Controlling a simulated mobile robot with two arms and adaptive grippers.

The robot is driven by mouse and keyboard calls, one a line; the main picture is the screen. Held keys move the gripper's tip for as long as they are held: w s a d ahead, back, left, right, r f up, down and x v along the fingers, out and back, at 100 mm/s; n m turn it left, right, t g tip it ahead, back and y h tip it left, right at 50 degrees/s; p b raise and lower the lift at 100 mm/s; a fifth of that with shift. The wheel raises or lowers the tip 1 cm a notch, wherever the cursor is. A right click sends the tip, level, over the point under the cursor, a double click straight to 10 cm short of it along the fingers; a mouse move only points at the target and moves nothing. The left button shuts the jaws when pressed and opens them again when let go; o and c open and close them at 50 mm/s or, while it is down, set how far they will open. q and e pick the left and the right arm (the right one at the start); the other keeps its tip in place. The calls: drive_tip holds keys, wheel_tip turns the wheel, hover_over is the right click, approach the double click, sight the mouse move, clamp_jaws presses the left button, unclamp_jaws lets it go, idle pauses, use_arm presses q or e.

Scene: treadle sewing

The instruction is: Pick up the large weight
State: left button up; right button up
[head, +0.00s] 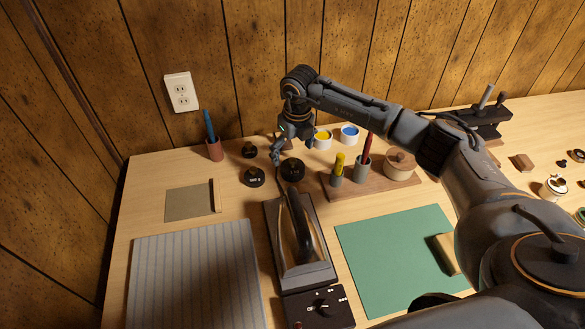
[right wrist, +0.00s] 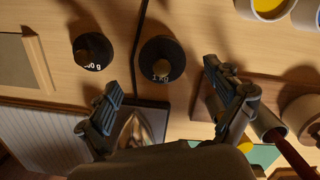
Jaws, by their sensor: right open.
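The large weight (head: 292,169) is a round black weight with a knob, standing on the table behind the iron. In the right wrist view the large weight (right wrist: 162,59) has a white mark that looks like "1 KG". My right gripper (head: 279,150) is just above and to the left of it in the head view. In the right wrist view my right gripper (right wrist: 163,80) is open and empty, with the weight between and beyond its spread fingers. A smaller 500 g weight (head: 255,177) stands to the left, also in the wrist view (right wrist: 93,51). My left gripper is not in view.
The iron (head: 300,230) stands in front of the large weight, its dark cord passing close by. A third weight (head: 249,149) is behind the 500 g one. A wooden tray (head: 375,188) with holders and paint pots (head: 349,134) are to the right.

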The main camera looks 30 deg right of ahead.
sight(293, 159)
wheel_tip(293, 159, down, 5)
drive_tip(key=shift+w+d+r+p, duration=0.1)
drive_tip(key=shift+p, duration=0.35)
drive_tip(key=c, duration=1.7)
drive_tip(key=shift+w+r, duration=0.1)
drive_tip(key=shift+c, duration=1.1)
